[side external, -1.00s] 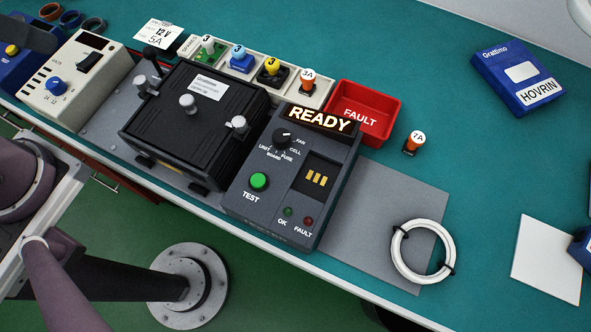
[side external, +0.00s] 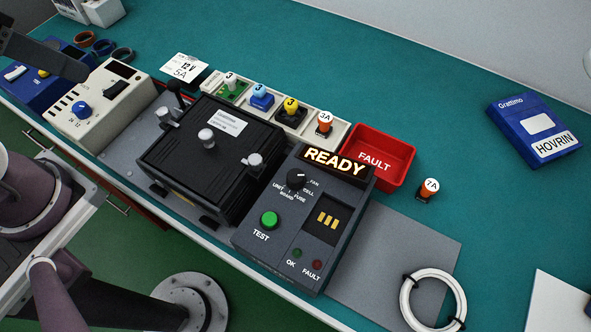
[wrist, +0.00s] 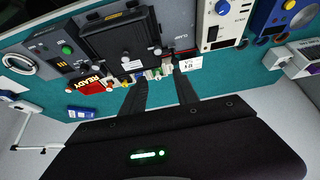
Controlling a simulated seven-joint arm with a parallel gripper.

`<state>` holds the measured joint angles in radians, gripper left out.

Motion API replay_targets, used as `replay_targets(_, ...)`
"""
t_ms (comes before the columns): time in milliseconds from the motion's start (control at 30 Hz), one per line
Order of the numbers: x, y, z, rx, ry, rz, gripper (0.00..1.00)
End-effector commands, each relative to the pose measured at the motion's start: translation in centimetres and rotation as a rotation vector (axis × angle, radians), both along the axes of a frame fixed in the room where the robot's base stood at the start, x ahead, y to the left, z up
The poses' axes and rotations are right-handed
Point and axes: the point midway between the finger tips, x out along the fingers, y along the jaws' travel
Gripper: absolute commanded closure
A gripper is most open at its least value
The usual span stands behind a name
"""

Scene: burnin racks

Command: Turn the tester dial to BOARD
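The tester (side external: 318,225) is a dark grey box with a lit READY display. Its black dial (side external: 296,179) is ringed by the labels FAN, CELL, FUSE, BOARD and UNIT. A pale mark shows on the knob, but its setting is too small to read surely. The green TEST button (side external: 269,220) is below it. In the wrist view, the tester (wrist: 60,65) is upside down at the left. My gripper (wrist: 160,84) has its two dark fingers apart, with nothing held between them. It is away from the dial, which no finger touches.
A black fixture with clamp levers (side external: 215,155) stands left of the tester. A red FAULT bin (side external: 378,160) and a 7A fuse (side external: 427,190) are behind and right. A white cable coil (side external: 433,300) lies on the grey mat (side external: 400,250).

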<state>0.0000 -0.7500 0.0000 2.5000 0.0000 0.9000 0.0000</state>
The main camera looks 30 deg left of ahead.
Motion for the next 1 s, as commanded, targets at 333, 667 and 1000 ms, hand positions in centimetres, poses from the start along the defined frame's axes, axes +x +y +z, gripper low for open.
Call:
replay_targets(333,8.1,-7.5,0.1,0.002,0.219,0.042,0.52)
replay_targets(667,11.2,-25.0,-10.0,-0.002,0.465,0.165,0.52)
replay_targets(1000,10.5,-26.9,-15.7,-0.001,0.498,0.204,0.52)
